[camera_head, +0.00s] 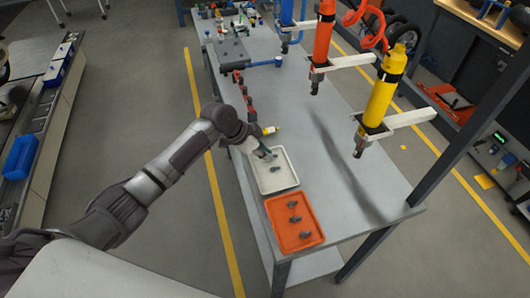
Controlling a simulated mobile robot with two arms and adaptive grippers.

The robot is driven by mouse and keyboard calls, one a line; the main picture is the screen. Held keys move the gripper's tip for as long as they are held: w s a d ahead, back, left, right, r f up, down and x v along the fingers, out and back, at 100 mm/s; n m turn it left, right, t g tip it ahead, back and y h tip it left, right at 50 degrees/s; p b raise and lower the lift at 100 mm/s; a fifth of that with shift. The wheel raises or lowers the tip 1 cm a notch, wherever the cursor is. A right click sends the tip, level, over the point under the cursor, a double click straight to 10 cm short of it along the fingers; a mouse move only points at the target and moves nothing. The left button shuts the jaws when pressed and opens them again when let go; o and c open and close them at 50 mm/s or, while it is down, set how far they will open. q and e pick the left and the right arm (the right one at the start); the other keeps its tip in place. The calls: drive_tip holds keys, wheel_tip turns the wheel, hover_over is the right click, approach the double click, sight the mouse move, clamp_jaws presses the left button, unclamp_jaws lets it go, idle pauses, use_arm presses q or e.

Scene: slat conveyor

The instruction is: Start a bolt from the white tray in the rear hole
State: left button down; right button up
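The white tray (293,181) lies on the grey workbench near its left edge. At least one dark bolt (267,171) lies in it. My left gripper (267,155) reaches in from the left and points down over the tray's far part. Its fingertips are small and dark, so I cannot tell whether they are open or hold a bolt. A grey block (233,51) lies on the bench further back. No hole can be made out at this size. My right gripper is not in view.
An orange tray (311,237) with three dark bolts sits in front of the white tray. Orange (321,45) and yellow (382,97) power tools hang over the bench. The bench's middle is clear.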

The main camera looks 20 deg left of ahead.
use_arm(q)
drive_tip(key=shift+r, duration=0.1)
wheel_tip(320, 180, up, 5)
drive_tip(key=p, duration=0.4)
drive_tip(key=shift+p, duration=0.3)
